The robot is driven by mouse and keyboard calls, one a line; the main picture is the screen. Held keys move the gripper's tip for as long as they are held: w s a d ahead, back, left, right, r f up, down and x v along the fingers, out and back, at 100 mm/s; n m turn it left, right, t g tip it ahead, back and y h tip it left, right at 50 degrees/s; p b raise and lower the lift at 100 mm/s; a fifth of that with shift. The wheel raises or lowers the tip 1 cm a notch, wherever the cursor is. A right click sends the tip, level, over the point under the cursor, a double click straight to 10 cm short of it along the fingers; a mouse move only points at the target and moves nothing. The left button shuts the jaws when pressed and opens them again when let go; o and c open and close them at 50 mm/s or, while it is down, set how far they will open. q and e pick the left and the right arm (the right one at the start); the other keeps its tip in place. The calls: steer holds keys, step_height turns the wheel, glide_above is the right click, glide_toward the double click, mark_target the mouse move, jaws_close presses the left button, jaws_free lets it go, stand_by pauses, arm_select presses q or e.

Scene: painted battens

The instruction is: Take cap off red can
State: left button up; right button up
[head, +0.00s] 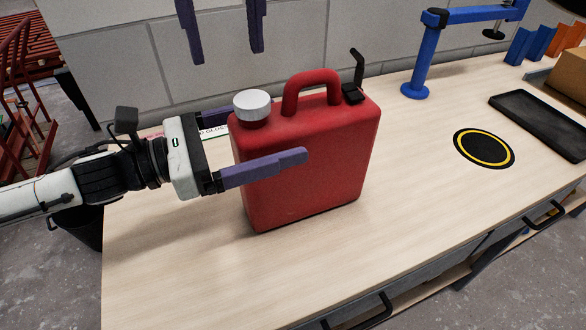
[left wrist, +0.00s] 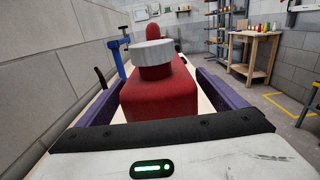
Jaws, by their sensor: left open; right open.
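The red can (head: 310,165) stands upright on the wooden workbench, with a moulded handle on top and a black spout at its right end. Its white cap (head: 252,104) sits on the neck at the top left. My left gripper (head: 268,135) is open around the can's left end, below the cap. One purple finger passes in front of the can; the other runs behind and is partly hidden. In the left wrist view the cap (left wrist: 153,53) and can (left wrist: 160,98) lie between the fingers, with gaps at the sides. My right gripper (head: 228,55) is open and empty, above and behind the can.
The workbench (head: 430,200) is clear right of the can, up to a black and yellow round mark (head: 484,149). A blue stand (head: 425,50) rises at the back. A black tray (head: 540,122) and a cardboard box (head: 570,72) are at the far right. A block wall stands behind.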

arm_select(q)
steer(key=shift+w+d, duration=0.15)
steer(key=shift+d, duration=0.35)
